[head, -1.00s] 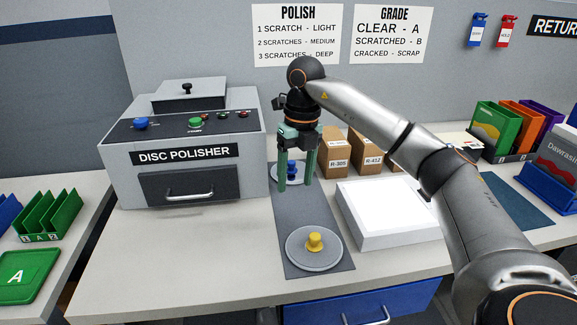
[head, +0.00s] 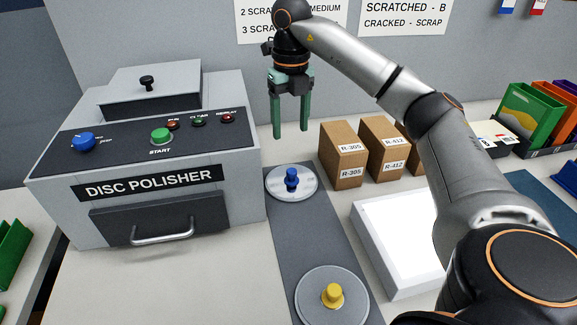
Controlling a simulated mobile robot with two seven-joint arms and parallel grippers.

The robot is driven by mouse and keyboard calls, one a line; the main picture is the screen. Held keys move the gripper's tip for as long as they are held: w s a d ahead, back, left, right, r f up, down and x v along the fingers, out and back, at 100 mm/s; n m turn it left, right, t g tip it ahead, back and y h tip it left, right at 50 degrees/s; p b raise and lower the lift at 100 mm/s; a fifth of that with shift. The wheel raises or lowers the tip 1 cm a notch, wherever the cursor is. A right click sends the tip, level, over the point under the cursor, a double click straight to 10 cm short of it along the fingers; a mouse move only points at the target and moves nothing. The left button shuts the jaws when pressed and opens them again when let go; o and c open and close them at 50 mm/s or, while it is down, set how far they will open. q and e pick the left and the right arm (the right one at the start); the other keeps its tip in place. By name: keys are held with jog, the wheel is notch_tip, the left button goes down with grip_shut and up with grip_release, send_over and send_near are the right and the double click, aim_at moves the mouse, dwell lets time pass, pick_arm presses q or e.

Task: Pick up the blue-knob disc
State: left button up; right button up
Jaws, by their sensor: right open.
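The blue-knob disc (head: 306,191) is a round light-grey plate with an upright blue knob (head: 291,178) at its centre. It lies flat on the far part of a dark grey mat, just right of the disc polisher. My right gripper (head: 291,135) is open and empty, its green fingers pointing down. It hangs above the blue-knob disc, clear of the knob. A second disc with a yellow knob (head: 332,295) lies on the near part of the mat. My left gripper is not in view.
The disc polisher (head: 150,211) stands close on the left. Cardboard boxes (head: 342,157) marked R-305 and R-412 stand to the right of the disc. A white light panel (head: 376,267) lies right of the mat. Bare mat (head: 303,233) separates the two discs.

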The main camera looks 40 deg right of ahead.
send_over(292, 170)
notch_tip(292, 170, down, 7)
jog(key=shift+a+r, duration=0.15)
jog(key=shift+r, duration=0.05)
notch_tip(292, 170, down, 6)
jog(key=shift+r+b, duration=0.15)
jog(key=shift+b, duration=0.2)
grip_shut()
dwell(0.4)
